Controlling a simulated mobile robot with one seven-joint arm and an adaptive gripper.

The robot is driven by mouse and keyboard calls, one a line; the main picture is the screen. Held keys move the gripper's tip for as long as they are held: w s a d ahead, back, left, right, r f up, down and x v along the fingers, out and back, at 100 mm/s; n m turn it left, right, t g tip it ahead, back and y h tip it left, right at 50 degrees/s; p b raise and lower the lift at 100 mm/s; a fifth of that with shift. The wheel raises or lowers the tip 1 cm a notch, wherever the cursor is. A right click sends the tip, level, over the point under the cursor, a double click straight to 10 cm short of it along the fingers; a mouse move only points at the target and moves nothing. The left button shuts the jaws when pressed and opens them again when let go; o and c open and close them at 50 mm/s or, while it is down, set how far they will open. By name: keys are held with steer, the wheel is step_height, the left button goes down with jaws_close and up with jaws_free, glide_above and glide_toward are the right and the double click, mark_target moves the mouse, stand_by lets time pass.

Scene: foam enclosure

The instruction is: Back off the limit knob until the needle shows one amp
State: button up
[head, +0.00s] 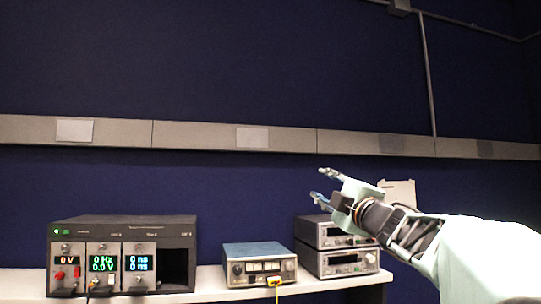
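My gripper (321,184) is raised above the bench at right of centre, pointing left. Its two fingers are apart with nothing between them. It is above the stacked instruments in the picture and touches nothing that I can see. No needle meter or limit knob can be told for sure.
A black rack unit (125,225) at left has modules showing 0 V, 0 Hz, 0.0 V and 0 ns, and an empty bay. A yellow cable (274,283) hangs from the blue-grey instrument. The white bench (212,279) has a narrow clear gap beside the rack. Blue wall behind.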

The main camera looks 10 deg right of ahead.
step_height(320, 180, up, 8)
steer(key=s+d+n+t, duration=0.1)
steer(key=s+n, duration=0.1)
steer(key=n, duration=0.3)
steer(key=shift+s+d+r, duration=0.15)
steer(key=shift+s, duration=0.25)
